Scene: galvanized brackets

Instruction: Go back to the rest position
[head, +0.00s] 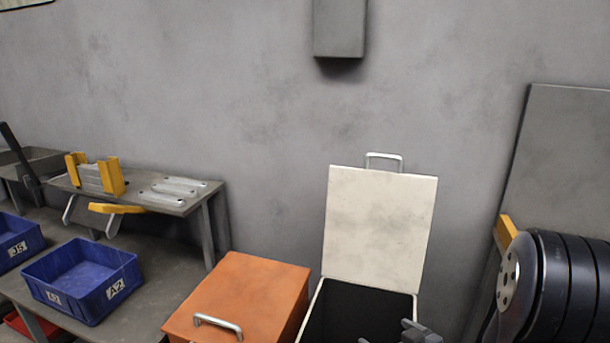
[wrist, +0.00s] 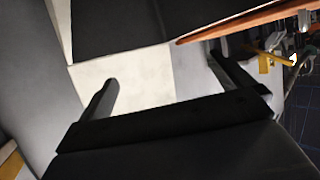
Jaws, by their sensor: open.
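My gripper (wrist: 162,70) is open in the wrist view, its two dark fingers spread wide with nothing between them. Beyond the fingers is a pale panel of the white box (wrist: 140,80), with its dark inside above. In the head view the white box has its lid (head: 380,225) standing up, with a metal handle on top. Small grey parts at the bottom edge there, in front of the box, look like my arm; the fingertips cannot be made out. Several galvanized brackets (head: 180,188) lie on the raised shelf at left.
A closed orange box (head: 250,290) with a handle stands left of the white box. A blue bin (head: 82,280) sits on the left bench. Black rolls (head: 560,285) stand at right. A grey box (head: 339,28) hangs on the wall. The space above the lid is clear.

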